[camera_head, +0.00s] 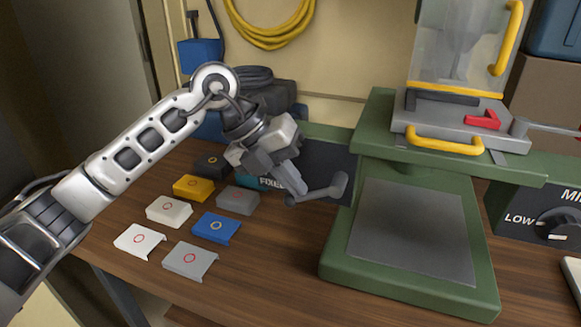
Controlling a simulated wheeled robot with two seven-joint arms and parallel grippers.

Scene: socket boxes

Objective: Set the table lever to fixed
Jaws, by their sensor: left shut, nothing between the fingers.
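The table lever (325,190) is a grey crank-like handle on the left side of the green machine (334,258). A round end rises at its right, and its knob lies lower left. A dark panel behind it carries a teal label (267,183) reading "FIXED", partly hidden by my gripper. My left gripper (297,193) points down right, its fingers shut and empty. Its tips are at or very close to the lever's knob; I cannot tell whether they touch. My right gripper does not show.
Several small covers, including a blue one (216,228) and a yellow one (193,187), lie on the wooden table left of the machine. A clear guard (455,45) with a yellow handle stands above the machine table. A dial (558,224) is at the right.

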